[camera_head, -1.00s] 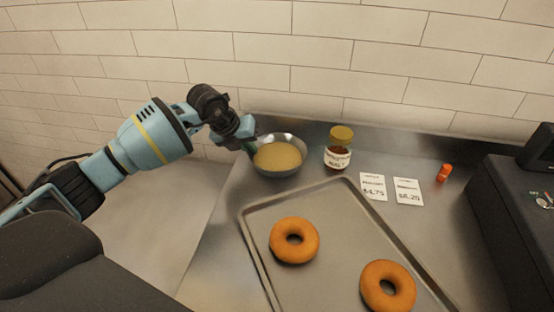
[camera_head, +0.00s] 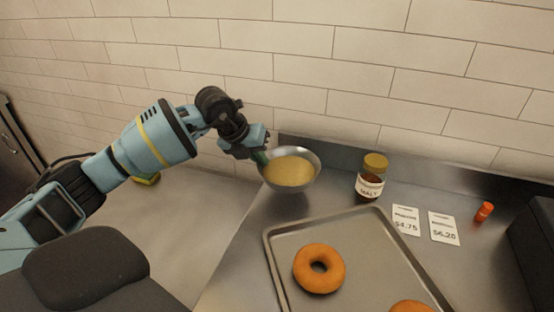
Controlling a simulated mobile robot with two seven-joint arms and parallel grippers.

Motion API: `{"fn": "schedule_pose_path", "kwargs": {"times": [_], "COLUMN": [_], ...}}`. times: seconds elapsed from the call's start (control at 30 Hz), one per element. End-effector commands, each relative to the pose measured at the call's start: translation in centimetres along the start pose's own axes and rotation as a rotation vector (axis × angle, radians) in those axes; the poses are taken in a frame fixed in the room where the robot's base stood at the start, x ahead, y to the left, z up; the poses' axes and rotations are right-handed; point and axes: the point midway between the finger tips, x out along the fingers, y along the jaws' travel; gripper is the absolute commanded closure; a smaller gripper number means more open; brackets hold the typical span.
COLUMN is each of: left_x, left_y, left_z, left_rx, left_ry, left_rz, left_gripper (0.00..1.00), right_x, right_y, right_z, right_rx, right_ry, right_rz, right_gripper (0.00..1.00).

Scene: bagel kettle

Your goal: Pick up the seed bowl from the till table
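The seed bowl (camera_head: 291,172), a round metal bowl filled with pale yellow seeds, is at the back left corner of the steel till table (camera_head: 238,262). My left gripper (camera_head: 262,158) reaches in from the left and is shut on the bowl's left rim. The bowl looks level and seems a little above the tabletop, with a darker patch beneath it. The fingertips are partly hidden at the rim. My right gripper is not in view.
A malt jar (camera_head: 370,180) with a yellow lid stands right of the bowl. A metal tray (camera_head: 284,284) with bagels (camera_head: 318,268) lies in front. Two price cards (camera_head: 443,228), a small orange item (camera_head: 483,212) and a dark box (camera_head: 533,235) are to the right. A tiled wall is behind.

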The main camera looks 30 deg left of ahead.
Motion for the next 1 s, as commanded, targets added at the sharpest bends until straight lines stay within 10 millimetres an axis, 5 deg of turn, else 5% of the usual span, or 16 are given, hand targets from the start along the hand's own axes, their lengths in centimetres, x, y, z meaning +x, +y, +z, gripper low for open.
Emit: {"fn": "schedule_pose_path", "kwargs": {"times": [0.43,1.0], "left_x": [-4.6,-5.9], "left_y": [6.7,8.1], "left_z": [-3.0,-3.6], "left_rx": [-0.001,0.001], "left_ry": [-0.001,-0.005], "left_rz": [0.002,-0.004], "left_gripper": [1.00,1.00], "right_x": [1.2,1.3], "right_y": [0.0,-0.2], "right_z": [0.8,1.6], "right_rx": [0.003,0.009], "right_ry": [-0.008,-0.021], "right_rz": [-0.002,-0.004], "right_gripper": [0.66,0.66]}}
